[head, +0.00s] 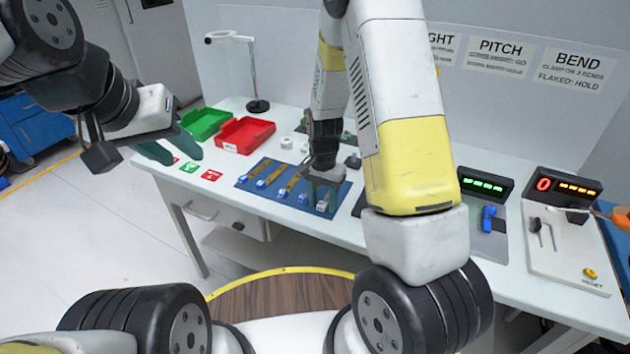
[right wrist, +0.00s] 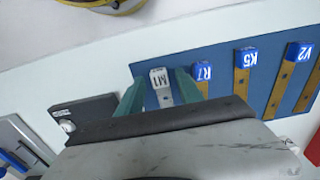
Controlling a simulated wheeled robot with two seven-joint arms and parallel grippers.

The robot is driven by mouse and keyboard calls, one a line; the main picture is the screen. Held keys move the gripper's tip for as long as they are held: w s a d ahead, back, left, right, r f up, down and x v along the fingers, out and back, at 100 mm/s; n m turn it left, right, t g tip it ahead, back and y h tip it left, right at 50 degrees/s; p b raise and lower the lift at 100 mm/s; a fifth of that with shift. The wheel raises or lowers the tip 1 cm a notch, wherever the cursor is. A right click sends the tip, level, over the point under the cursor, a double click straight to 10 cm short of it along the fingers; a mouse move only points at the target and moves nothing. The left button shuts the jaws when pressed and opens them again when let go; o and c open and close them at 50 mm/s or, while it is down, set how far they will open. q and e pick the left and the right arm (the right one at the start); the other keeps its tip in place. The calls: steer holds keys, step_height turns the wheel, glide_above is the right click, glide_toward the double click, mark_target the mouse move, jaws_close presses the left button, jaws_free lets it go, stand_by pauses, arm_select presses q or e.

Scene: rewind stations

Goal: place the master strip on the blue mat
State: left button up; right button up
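The master strip, with a white tag reading M1 (right wrist: 160,80), lies on the blue mat (right wrist: 223,62) at the end of a row of strips. In the head view its pale tag (head: 322,207) shows at the right end of the blue mat (head: 243,186). My right gripper (right wrist: 158,84) is around the strip, one green finger on each side, with a small gap visible on both sides. It also shows low over the mat in the head view (head: 322,192).
Strips with blue tags R7 (right wrist: 202,72), K5 (right wrist: 245,58) and V2 (right wrist: 297,52) lie beside the master strip. A green tray (head: 207,123) and a red tray (head: 245,134) stand behind the mat. A dark box (right wrist: 85,113) sits beside the mat.

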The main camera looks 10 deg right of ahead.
steer(key=shift+r, duration=0.1)
step_height(320, 180, up, 12)
steer(key=s+d+r+n+t+y, duration=0.2)
steer(key=s+r+n+t, duration=0.4)
steer(key=s+r, duration=1.2)
steer(key=shift+s+r+n, duration=0.4)
steer(key=shift+r+n, duration=0.3)
steer(key=shift+r, duration=0.05)
